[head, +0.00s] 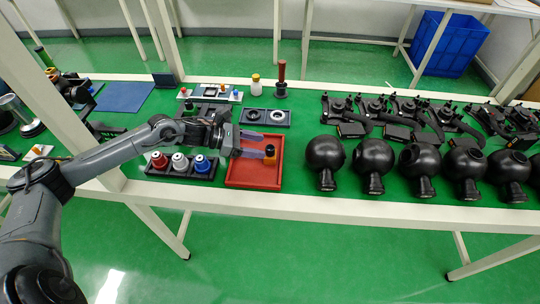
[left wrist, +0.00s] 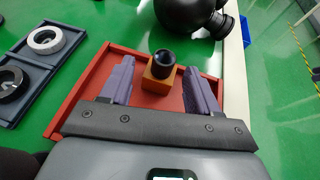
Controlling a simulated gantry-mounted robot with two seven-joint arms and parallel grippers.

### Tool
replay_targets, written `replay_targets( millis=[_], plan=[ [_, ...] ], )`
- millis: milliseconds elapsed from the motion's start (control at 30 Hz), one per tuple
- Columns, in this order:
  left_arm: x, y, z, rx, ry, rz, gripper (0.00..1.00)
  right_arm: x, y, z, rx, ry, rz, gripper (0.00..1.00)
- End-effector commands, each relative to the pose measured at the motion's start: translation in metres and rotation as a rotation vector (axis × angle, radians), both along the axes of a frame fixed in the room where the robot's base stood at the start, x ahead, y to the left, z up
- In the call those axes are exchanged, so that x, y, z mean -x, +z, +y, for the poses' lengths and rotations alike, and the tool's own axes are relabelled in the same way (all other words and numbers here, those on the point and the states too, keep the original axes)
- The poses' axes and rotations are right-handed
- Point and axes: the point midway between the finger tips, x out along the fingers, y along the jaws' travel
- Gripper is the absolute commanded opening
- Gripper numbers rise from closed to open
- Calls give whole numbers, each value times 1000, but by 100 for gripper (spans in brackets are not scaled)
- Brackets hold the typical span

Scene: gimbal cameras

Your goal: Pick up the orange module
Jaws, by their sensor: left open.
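The orange module (head: 270,157) is a small orange block with a black cylindrical lens on top. It stands in the red tray (head: 240,178). The orange module also shows in the left wrist view (left wrist: 158,82), upright between the two purple fingers. My left gripper (head: 268,146) is open, its fingers reaching over the tray from the left. In the left wrist view the left gripper (left wrist: 158,80) has a finger on each side of the module, with a visible gap on both sides. My right gripper is not in view.
Several black spheres (head: 325,153) stand right of the tray. A rack with red, white and blue-capped bottles (head: 180,165) is left of it. A dark holder with two rings (head: 265,117) lies behind. The table's white front edge (head: 300,205) is close to the tray.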

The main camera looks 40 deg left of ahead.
Motion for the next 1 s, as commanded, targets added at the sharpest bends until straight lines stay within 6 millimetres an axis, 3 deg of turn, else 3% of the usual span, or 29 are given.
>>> replay_targets(
  millis=[300,700,767,1000],
  plan=[
    [-23,-11,-28,3,0,-4,61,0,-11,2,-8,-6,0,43],
    [-30,-15,-36,0,0,-1,61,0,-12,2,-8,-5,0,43],
    [-30,-15,-36,0,0,-1,55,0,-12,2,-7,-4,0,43],
    [-30,-15,-35,0,0,-1,18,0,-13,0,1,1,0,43]
  ],
)
